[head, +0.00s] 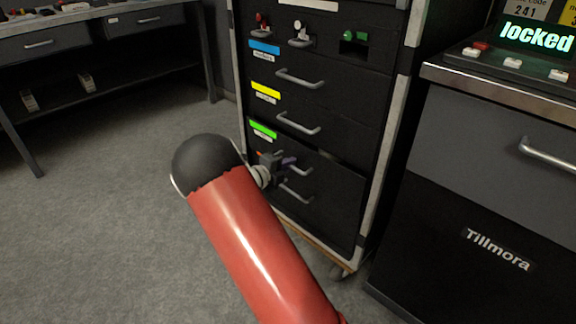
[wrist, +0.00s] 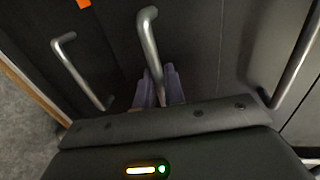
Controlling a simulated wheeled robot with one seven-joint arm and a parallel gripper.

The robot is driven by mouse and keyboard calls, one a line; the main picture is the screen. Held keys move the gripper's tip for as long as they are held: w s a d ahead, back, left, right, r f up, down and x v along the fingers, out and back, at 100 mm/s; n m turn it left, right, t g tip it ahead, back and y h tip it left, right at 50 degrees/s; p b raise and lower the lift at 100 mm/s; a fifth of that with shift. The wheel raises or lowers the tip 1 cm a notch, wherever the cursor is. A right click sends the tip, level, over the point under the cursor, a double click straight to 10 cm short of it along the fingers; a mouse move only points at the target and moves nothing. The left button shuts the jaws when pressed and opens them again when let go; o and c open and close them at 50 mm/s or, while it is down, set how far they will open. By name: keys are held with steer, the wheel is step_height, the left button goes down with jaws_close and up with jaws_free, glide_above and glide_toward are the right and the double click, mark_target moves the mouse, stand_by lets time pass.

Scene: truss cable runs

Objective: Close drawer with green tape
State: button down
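The drawer with green tape (head: 263,130) is in the dark cabinet, below the yellow-taped drawer. A dark gap shows near its upper right edge, so it looks slightly open; how far I cannot tell. Its grey bar handle (wrist: 149,45) runs down between the purple fingers of my gripper (wrist: 159,90) in the wrist view. The fingers sit close on both sides of the handle and look shut on it. In the head view my gripper (head: 280,164) is at the left part of this handle, partly hidden by my red arm.
Yellow-taped (head: 266,91) and blue-taped (head: 264,48) drawers are above. An orange-taped drawer, its tape (wrist: 83,3) in the wrist view, is below with its own handle (wrist: 82,70). A cabinet marked Tillmora (head: 497,249) stands right. Open carpet (head: 90,230) lies left.

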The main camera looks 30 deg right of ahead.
steer(key=shift+r, duration=0.1)
steer(key=shift+r+p+x, duration=0.1)
steer(key=shift+p+x, duration=0.4)
steer(key=shift+x, duration=0.1)
steer(key=shift+r+p+x, duration=0.15)
steer(key=shift+p+x, duration=0.3)
steer(key=shift+x, duration=0.1)
steer(key=c, duration=1.6)
jaws_free()
steer(key=shift+d, duration=0.15)
steer(key=shift+c, duration=0.2)
steer(key=v, duration=0.8)
steer(key=shift+f+p, duration=0.2)
steer(key=shift+p, duration=0.25)
steer(key=shift+w, duration=0.1)
